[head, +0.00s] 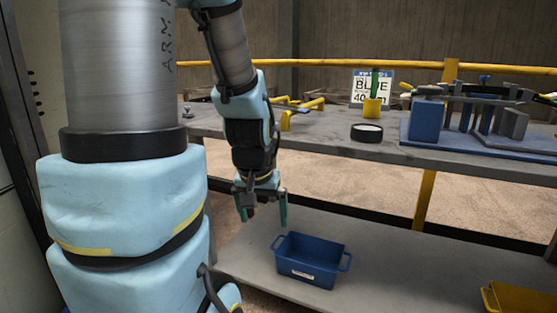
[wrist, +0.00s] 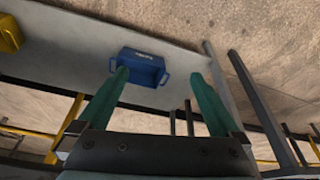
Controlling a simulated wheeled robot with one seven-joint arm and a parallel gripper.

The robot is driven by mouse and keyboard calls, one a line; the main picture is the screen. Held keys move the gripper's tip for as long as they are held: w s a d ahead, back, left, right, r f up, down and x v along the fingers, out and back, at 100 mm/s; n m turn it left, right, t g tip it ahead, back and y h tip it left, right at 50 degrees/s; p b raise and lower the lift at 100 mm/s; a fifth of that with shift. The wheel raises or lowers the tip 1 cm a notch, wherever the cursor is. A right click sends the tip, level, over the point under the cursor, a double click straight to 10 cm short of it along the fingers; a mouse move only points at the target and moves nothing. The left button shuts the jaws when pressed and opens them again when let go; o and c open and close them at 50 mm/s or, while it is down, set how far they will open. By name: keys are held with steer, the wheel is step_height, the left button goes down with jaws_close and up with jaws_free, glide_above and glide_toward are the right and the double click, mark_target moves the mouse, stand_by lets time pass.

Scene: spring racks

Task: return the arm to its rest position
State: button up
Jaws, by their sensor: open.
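My gripper (head: 263,212) hangs pointing down in front of the upper bench, above the lower shelf. Its two green fingers are apart with nothing between them in the head view. In the wrist view my gripper (wrist: 160,90) is also open. A blue bin (head: 308,262) with two side handles and a white label stands on the lower shelf, below and to the right of my gripper. The blue bin (wrist: 143,66) shows beyond the fingertips in the wrist view, and its inside looks empty in the head view.
A yellow bin (head: 520,298) stands at the lower right. The shelf between the bins is clear.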

steer(key=s+a+f+n+g, duration=0.1)
steer(key=s+a+f+g, duration=0.1)
steer(key=s+a, duration=0.15)
step_height(320, 180, up, 22)
steer(key=p, duration=2.1)
steer(key=shift+y, duration=0.3)
